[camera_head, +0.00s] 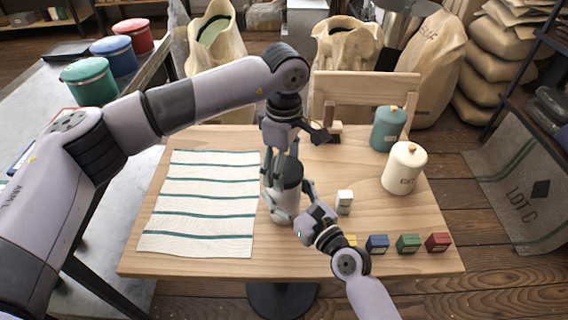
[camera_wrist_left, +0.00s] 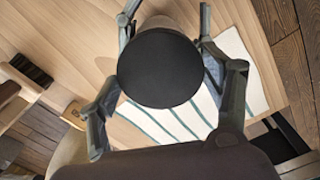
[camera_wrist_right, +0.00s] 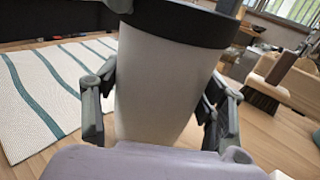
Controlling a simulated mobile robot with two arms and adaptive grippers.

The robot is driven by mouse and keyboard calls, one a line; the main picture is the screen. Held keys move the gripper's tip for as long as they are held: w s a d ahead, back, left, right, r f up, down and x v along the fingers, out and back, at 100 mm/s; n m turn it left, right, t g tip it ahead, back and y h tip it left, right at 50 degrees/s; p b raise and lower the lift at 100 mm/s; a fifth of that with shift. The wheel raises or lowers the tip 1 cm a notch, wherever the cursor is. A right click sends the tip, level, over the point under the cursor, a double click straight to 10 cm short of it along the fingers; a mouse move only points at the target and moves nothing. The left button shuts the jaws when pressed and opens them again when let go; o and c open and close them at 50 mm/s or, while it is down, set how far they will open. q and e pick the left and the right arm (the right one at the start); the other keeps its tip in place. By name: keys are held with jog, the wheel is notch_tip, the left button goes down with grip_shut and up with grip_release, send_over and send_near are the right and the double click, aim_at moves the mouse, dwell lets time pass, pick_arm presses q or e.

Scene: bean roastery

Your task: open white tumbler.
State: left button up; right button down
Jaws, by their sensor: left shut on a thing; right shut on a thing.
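The white tumbler (camera_head: 284,196) stands upright on the wooden table, beside the right edge of the striped cloth. Its black round lid (camera_wrist_left: 160,67) fills the middle of the left wrist view. In the right wrist view, the lid (camera_wrist_right: 185,20) sits on top of the white body (camera_wrist_right: 160,95). My left gripper (camera_head: 282,160) comes from above and is shut on the lid, one finger on each side. My right gripper (camera_head: 291,205) comes from the front right and is shut on the tumbler's body. Arm parts hide some of the tumbler in the head view.
The striped cloth (camera_head: 200,205) lies left. A small white box (camera_head: 344,202), a cream canister (camera_head: 404,168) and a teal canister (camera_head: 388,128) stand right. Small blue (camera_head: 377,244), green (camera_head: 408,243) and red (camera_head: 438,242) boxes line the front edge.

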pick_arm(q)
jog(key=n, duration=1.1)
jog(key=shift+n, duration=0.3)
jog(key=n, duration=0.5)
jog(key=shift+n, duration=0.4)
jog(key=n, duration=0.5)
jog(key=shift+n, duration=0.4)
jog(key=shift+r, duration=0.25)
jog(key=shift+r, duration=0.9)
